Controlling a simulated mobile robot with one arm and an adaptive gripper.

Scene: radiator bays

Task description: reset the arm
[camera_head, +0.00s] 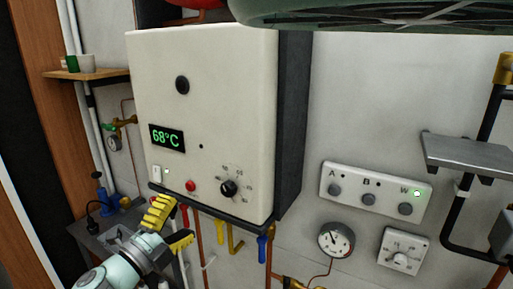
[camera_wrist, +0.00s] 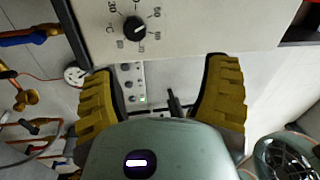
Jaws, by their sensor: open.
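My gripper (camera_head: 169,226) has yellow ribbed fingers and is at the lower left of the head view, in front of and below the white boiler (camera_head: 215,105). In the wrist view my gripper (camera_wrist: 165,98) has its two fingers spread wide apart, with nothing between them. The boiler's lower face with its black dial (camera_wrist: 135,28) shows above the fingers there. In the head view the boiler's display (camera_head: 167,138) reads 68°C in green.
A panel (camera_head: 376,193) marked A, B and W has a green light at W. A pressure gauge (camera_head: 336,239) and a small dial box (camera_head: 403,250) are below it. Pipes with blue and yellow handles hang under the boiler. A grey shelf (camera_head: 468,154) juts out at right.

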